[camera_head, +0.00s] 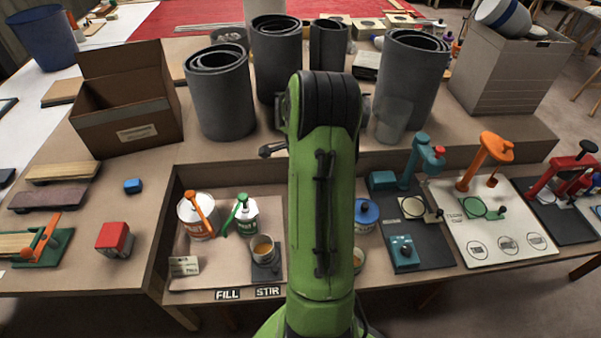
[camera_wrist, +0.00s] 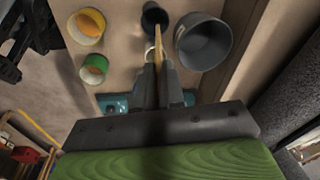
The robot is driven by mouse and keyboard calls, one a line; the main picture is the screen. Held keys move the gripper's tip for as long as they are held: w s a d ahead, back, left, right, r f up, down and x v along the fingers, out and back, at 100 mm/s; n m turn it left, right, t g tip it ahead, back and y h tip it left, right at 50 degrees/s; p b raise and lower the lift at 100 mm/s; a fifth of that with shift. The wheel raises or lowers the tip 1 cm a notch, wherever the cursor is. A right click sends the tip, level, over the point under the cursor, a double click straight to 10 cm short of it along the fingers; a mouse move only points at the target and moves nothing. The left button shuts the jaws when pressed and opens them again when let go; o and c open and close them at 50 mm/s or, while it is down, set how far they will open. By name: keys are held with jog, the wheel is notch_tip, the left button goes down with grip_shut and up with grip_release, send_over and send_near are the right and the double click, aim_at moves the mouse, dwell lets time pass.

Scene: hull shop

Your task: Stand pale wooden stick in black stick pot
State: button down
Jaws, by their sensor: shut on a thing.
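My gripper (camera_wrist: 161,88) shows in the wrist view, shut on the pale wooden stick (camera_wrist: 158,48). The stick is thin and reaches from between the fingers towards the top of the picture. The black stick pot (camera_wrist: 146,14) is a small dark round pot at the top middle of the wrist view. The stick's far end overlaps the pot's mouth in the picture; I cannot tell whether it is inside or above it. In the head view my green arm hides my gripper, the stick and the pot.
A wide grey cup (camera_wrist: 203,42) stands right of the pot. A yellow cup (camera_wrist: 87,26) and a green cup (camera_wrist: 94,69) stand to the left. In the head view, large grey rolls (camera_head: 220,95) and a cardboard box (camera_head: 125,110) crowd the bench's back.

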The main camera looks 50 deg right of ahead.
notch_tip(320, 180, down, 11)
jog(key=b, duration=0.8)
jog(key=shift+f, duration=0.15)
jog(key=shift+c, duration=1.8)
grip_release()
jog(key=shift+r+p, duration=3.65)
jog(key=shift+r, duration=1.45)
jog(key=shift+f, duration=0.1)
